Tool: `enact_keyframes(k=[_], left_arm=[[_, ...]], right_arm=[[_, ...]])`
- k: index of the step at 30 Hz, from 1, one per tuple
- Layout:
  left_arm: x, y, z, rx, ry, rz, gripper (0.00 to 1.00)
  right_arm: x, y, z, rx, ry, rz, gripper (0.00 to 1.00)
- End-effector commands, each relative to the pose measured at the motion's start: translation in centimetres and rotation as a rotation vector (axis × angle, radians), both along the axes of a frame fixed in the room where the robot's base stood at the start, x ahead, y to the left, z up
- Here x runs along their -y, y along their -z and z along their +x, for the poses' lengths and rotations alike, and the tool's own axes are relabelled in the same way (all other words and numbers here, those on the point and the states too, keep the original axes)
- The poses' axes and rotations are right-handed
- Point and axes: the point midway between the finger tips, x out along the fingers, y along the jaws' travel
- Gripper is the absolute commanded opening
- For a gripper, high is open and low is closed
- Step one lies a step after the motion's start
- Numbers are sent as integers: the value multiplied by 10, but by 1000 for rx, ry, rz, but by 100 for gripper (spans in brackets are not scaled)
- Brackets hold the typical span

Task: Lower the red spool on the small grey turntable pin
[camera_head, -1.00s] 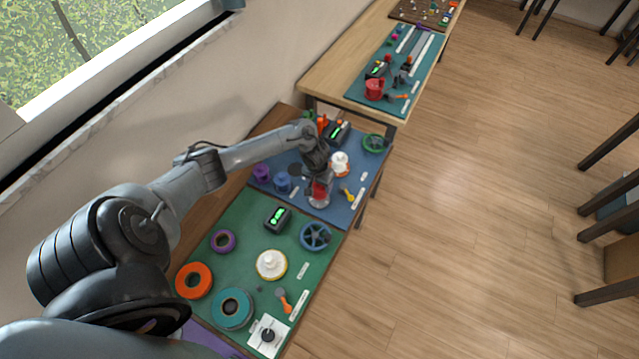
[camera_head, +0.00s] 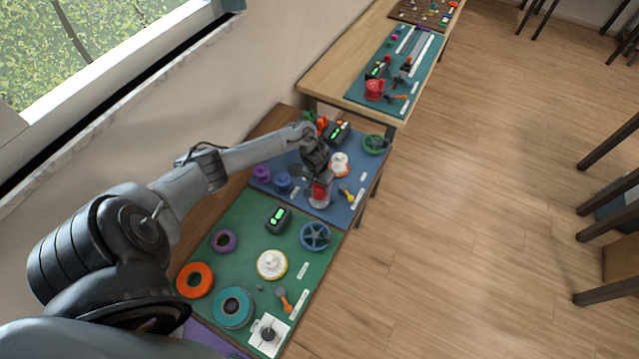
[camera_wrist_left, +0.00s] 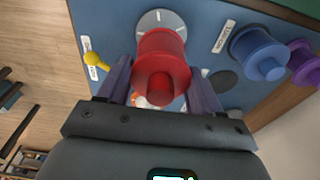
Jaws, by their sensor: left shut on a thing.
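The red spool (camera_wrist_left: 161,66) is between the two fingers of my left gripper (camera_wrist_left: 160,85), which is shut on it. In the head view the red spool (camera_head: 319,191) shows below my left gripper (camera_head: 318,178), over the blue mat. The small grey turntable (camera_wrist_left: 160,22) is a pale disc partly behind the spool in the wrist view; its edge (camera_head: 319,203) also shows under the spool in the head view. My right gripper is not in view.
A blue spool (camera_wrist_left: 258,54) and a purple spool (camera_wrist_left: 303,62) stand beside the turntable on the blue mat. A yellow-handled tool (camera_head: 347,194) lies on the other side. A white spool (camera_head: 339,163) and a green wheel (camera_head: 374,144) are farther back.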

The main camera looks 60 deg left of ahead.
Motion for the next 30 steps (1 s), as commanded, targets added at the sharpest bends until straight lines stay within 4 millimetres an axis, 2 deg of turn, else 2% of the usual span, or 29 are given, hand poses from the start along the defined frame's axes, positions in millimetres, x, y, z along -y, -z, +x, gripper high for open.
enact_keyframes(k=[11, 30], left_arm=[[0, 1, 0, 0, 0, 0, 38], [0, 23, 1, 1, -1, 0, 38]], right_arm=[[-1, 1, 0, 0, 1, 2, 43], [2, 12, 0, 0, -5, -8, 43]])
